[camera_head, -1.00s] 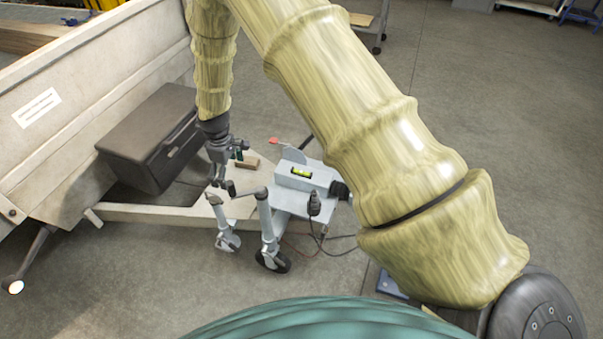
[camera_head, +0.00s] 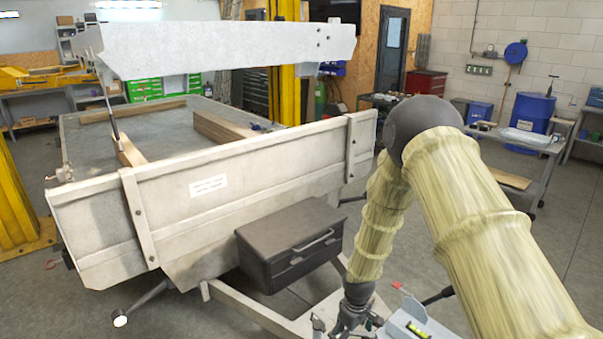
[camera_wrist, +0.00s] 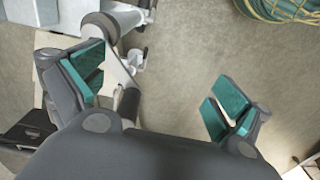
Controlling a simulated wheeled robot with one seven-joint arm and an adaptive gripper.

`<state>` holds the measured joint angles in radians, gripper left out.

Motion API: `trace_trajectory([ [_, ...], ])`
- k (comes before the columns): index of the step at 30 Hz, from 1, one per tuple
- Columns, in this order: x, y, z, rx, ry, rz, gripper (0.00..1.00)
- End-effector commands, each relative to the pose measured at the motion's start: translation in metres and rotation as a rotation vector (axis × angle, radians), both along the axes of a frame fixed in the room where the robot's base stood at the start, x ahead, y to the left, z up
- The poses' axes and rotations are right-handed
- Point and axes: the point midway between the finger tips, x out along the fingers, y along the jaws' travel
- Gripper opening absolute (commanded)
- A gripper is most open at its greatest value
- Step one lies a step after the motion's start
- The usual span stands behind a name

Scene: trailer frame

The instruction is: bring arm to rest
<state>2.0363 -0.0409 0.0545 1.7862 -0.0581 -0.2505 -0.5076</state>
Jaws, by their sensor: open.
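My gripper (camera_wrist: 152,92) shows in the wrist view with its two teal-padded fingers spread wide and nothing between them. In the head view my arm, in a yellowish ribbed cover, bends down at the right, and my gripper (camera_head: 349,322) hangs over the trailer's front frame near the lower edge. The trailer (camera_head: 190,230) stands at the left with its front wall facing me. A grey unit with a yellow-green level vial (camera_head: 418,329) is just right of my gripper, partly cut off.
A dark storage box (camera_head: 290,243) sits on the trailer's drawbar, left of my gripper. A raised pale panel (camera_head: 220,45) spans above the trailer bed. A grey cart (camera_head: 520,140) and a blue bin (camera_head: 530,115) stand at the back right. Open floor lies right of my arm.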

Motion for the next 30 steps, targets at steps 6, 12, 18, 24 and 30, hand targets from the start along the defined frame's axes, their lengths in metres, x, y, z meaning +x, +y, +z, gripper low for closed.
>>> trace_trajectory([
  [6, -0.111, -0.018, -0.074, 0.012, 0.014, -0.177, 1.00],
  [12, -0.219, -0.032, -0.112, 0.014, 0.020, -0.353, 1.00],
  [18, -0.325, -0.046, -0.122, 0.003, 0.019, -0.529, 1.00],
  [24, -0.385, -0.054, -0.113, -0.007, 0.012, -0.640, 1.00],
  [30, -0.398, -0.055, -0.109, -0.009, 0.006, -0.667, 1.00],
])
